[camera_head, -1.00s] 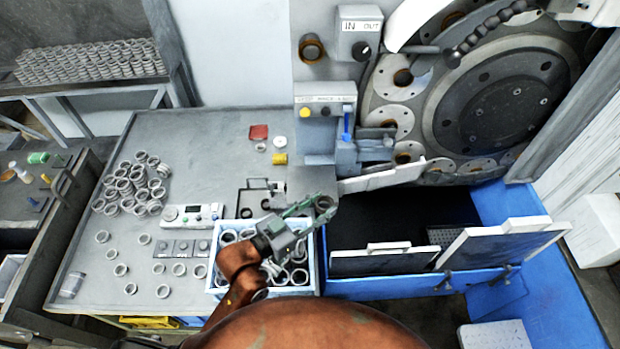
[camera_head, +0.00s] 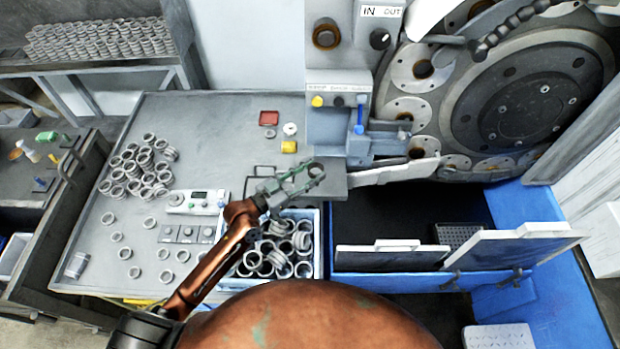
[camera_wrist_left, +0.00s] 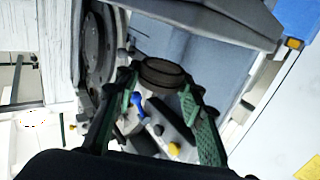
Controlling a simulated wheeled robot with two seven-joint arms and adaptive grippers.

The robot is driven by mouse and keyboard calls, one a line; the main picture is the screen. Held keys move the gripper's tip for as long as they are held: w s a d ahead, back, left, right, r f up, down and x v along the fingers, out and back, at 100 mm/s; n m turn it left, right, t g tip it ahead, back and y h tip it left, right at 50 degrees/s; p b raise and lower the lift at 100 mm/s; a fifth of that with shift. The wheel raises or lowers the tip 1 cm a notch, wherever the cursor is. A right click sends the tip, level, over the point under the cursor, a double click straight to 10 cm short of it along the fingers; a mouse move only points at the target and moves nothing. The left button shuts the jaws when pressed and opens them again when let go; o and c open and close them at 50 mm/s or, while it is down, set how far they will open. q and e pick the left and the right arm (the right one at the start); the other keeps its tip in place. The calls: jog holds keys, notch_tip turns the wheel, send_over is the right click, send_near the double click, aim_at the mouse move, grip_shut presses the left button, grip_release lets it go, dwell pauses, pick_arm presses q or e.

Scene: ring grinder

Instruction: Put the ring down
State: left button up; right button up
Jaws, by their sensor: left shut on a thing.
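My left gripper (camera_head: 308,175) is in the head view, its green fingers shut on a ring (camera_head: 315,168). In the left wrist view the dark ring (camera_wrist_left: 162,74) sits between the tips of my left gripper (camera_wrist_left: 160,85). The gripper and ring appear above the grey ledge (camera_head: 329,188) at the table's right end, in front of the machine. I cannot tell the gap between ring and ledge. A blue-white bin (camera_head: 318,252) full of loose rings stands below and in front of the gripper. My right gripper is not in view.
Several rings (camera_head: 140,165) lie piled and scattered on the grey table (camera_head: 220,130). A control box (camera_head: 195,202) stands left of the bin. The grinder's button panel (camera_head: 335,100) rises behind the gripper, and its large disc (camera_head: 520,110) is to the right.

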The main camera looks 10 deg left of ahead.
aim_at(310, 176)
pick_arm(q)
jog(key=shift+w+a+f, duration=0.15)
jog(key=shift+f, duration=0.05)
jog(key=f, duration=0.3)
jog(key=shift+w+a+f+b, duration=0.1)
jog(key=shift+w+a+b, duration=0.1)
jog(key=shift+w+b, duration=0.1)
jog(key=shift+f, duration=0.3)
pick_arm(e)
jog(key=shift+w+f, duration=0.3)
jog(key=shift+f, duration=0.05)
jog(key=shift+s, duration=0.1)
pick_arm(q)
jog(key=shift+f, duration=0.1)
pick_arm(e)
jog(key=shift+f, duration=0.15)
pick_arm(q)
jog(key=shift+f, duration=0.15)
jog(key=o, duration=1.3)
jog(key=shift+c, duration=0.2)
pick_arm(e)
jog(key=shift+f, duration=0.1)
